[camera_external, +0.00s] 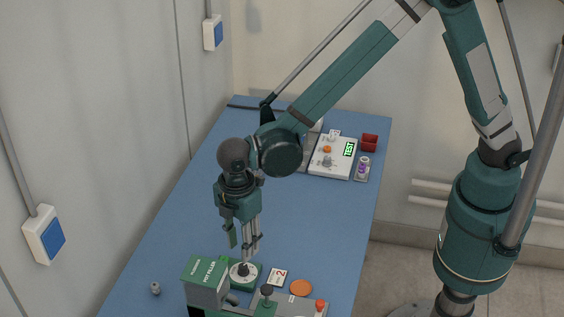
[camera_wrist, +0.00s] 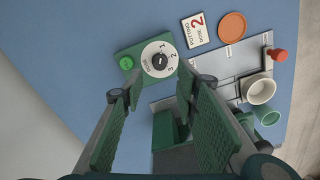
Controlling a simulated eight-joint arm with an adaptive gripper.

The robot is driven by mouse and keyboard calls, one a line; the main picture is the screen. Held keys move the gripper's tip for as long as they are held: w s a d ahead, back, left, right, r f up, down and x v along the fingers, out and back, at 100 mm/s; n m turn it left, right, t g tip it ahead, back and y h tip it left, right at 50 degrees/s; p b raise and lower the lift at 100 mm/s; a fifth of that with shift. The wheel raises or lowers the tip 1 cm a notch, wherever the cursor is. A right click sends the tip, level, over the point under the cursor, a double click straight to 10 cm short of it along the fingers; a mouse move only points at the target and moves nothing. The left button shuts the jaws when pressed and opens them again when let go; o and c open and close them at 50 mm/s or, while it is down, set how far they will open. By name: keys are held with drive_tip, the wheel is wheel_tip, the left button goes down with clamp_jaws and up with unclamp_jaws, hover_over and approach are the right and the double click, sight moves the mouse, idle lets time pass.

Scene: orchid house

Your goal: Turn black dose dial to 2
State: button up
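The black dose dial (camera_wrist: 160,62) sits on a white numbered disc on a green box (camera_wrist: 128,51) in the wrist view. It also shows in the external view (camera_external: 243,269), near the front of the blue table. Digits 1, 2 and 3 ring the dial, but its pointer direction is too small to read surely. A white card (camera_wrist: 197,30) with a red 2 lies beside the box. My gripper (camera_external: 246,253) hangs just above the dial. In the wrist view my gripper's fingers (camera_wrist: 153,88) are spread wide with nothing between them, and the dial lies beyond their tips.
The green-fronted pot filler (camera_external: 207,279) stands close left of the dial. An orange disc (camera_external: 301,287) and a red knob (camera_external: 320,304) are to the right. A white device (camera_external: 334,157) with a green display stands at the far end. The table's middle is clear.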

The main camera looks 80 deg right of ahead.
sight(242, 274)
drive_tip(key=shift+f, duration=3.9)
drive_tip(key=c, duration=0.9)
